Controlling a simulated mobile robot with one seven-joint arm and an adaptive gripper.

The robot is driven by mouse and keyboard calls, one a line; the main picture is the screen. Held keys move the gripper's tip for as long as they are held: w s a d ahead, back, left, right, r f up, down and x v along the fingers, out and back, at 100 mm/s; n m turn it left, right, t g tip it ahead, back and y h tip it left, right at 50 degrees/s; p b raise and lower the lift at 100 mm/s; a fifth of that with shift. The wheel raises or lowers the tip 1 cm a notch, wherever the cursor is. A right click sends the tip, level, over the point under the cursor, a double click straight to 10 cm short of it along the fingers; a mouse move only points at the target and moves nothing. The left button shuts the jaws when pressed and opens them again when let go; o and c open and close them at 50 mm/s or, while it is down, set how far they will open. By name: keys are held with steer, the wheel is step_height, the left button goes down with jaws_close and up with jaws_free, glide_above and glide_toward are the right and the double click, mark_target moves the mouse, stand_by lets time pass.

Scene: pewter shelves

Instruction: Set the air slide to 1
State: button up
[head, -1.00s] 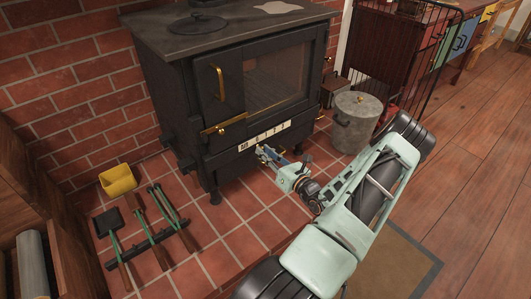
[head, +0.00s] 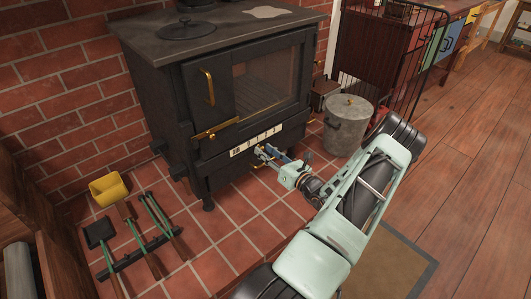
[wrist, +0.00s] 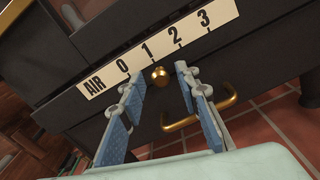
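The white AIR scale plate (wrist: 160,48), numbered 0 to 3, is on the black stove front; it also shows in the head view (head: 256,141). The brass slide knob (wrist: 160,76) sits just below the plate and appears in line with the 1 mark. My gripper (wrist: 161,92) is open, with one blue-padded finger on each side of the knob and visible gaps to it. In the head view my gripper (head: 262,152) is just below the plate, close to the stove front, and the knob cannot be made out.
The stove (head: 190,115) has a brass door latch (head: 215,131) above left. A lidded metal bin (head: 347,127) stands right of it. Fire tools (head: 140,250) lie on the tiles at left.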

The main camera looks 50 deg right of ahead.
steer(key=s+a, duration=0.1)
steer(key=s, duration=1.1)
steer(key=shift+a, duration=0.15)
stand_by(0.4)
